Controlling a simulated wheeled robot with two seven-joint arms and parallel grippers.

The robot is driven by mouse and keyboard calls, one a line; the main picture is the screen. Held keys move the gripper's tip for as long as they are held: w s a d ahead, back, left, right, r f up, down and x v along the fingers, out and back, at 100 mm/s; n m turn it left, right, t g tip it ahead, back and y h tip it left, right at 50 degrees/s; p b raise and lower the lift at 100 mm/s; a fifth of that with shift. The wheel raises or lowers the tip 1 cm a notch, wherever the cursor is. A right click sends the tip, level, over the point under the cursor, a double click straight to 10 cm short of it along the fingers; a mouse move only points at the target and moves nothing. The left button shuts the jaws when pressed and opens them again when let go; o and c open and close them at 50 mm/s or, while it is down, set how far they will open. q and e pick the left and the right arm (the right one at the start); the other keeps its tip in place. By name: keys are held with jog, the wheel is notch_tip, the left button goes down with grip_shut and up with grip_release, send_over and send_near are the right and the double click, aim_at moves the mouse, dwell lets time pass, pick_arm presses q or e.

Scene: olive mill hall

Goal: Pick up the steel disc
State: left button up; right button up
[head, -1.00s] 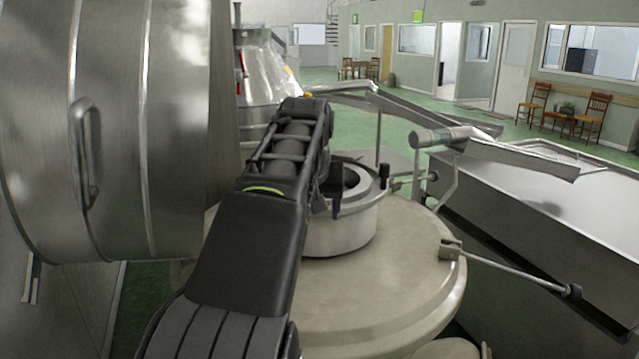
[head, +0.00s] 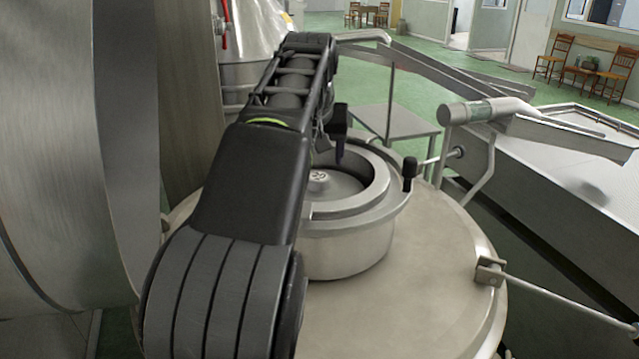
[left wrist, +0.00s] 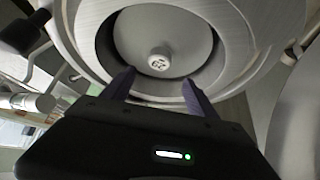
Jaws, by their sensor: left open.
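The steel disc (head: 345,187) lies inside the round raised collar (head: 345,255) on top of the large vessel. It has a small pale knob with a marking (head: 319,176) at its middle. In the left wrist view the disc (left wrist: 190,38) and its knob (left wrist: 159,60) show ahead of the fingertips. My left gripper (head: 335,145) hangs above the collar's rim, its fingers partly hidden by my own arm. In the left wrist view the left gripper (left wrist: 156,85) is open and empty, its two dark fingers apart. My right gripper is not in view.
The vessel's broad lid (head: 430,270) surrounds the collar. A black-knobbed handle (head: 409,172) stands at the collar's right. A bracket and rod (head: 540,295) stick out at right. A large steel drum (head: 60,150) blocks the left, and a metal trough (head: 570,160) lies right.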

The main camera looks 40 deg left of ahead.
aim_at(319, 177)
pick_arm(q)
jog(key=shift+x, duration=1.3)
jog(key=shift+d+x, duration=0.1)
jog(key=shift+x, duration=1.25)
jog(key=shift+d+x, duration=0.15)
jog(key=shift+x, duration=1.15)
jog(key=shift+s+f, duration=0.1)
jog(key=shift+c, duration=0.6)
grip_shut()
